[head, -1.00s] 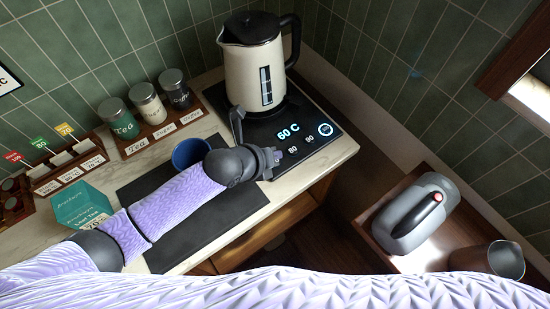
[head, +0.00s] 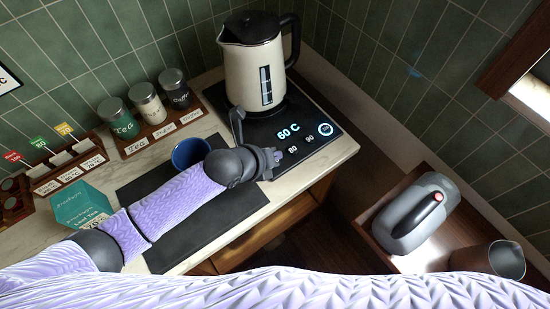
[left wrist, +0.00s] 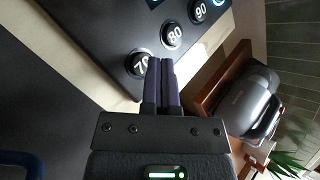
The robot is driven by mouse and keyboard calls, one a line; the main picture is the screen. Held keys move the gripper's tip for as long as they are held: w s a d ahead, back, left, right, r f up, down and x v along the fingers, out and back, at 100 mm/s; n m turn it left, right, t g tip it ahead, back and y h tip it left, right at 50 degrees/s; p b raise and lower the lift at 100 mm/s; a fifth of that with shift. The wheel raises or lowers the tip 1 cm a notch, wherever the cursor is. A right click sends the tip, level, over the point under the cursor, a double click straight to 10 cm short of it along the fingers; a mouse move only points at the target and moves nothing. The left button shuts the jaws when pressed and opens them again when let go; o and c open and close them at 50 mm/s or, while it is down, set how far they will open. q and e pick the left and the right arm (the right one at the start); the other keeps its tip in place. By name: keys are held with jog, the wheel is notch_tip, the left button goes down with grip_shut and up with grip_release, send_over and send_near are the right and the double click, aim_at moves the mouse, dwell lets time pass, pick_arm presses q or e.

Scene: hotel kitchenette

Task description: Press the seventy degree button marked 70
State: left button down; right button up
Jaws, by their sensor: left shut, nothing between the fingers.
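The button marked 70 (left wrist: 141,64) shows in the left wrist view, with its right side beside my fingertips. In the head view it is hidden by my left gripper (head: 279,155). My left gripper (left wrist: 165,62) is shut and empty. Its tips overlap the right edge of the 70 button in the picture; I cannot tell whether they touch it. The button marked 80 (left wrist: 172,34) and the one marked 90 (left wrist: 199,10) run up and to the right. The display (head: 288,133) on the black kettle base (head: 262,128) reads 60 C. My right gripper is not in view.
A cream kettle (head: 252,72) stands on the base. A blue cup (head: 188,153) and dark mat (head: 222,214) lie near my left arm. Canisters (head: 147,107) and a teal tea box (head: 82,206) stand at left. A grey appliance (head: 410,220) sits in a tray at right.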

pick_arm(q)
jog(key=shift+f, duration=0.3)
jog(key=shift+f+b, duration=0.35)
jog(key=shift+b, duration=0.05)
dwell(0.4)
jog(key=shift+r, duration=0.1)
jog(key=shift+r+p, duration=0.7)
jog(key=shift+p, duration=0.15)
notch_tip(320, 180, up, 5)
jog(key=p, duration=0.5)
jog(key=shift+r, duration=0.1)
dwell(0.5)
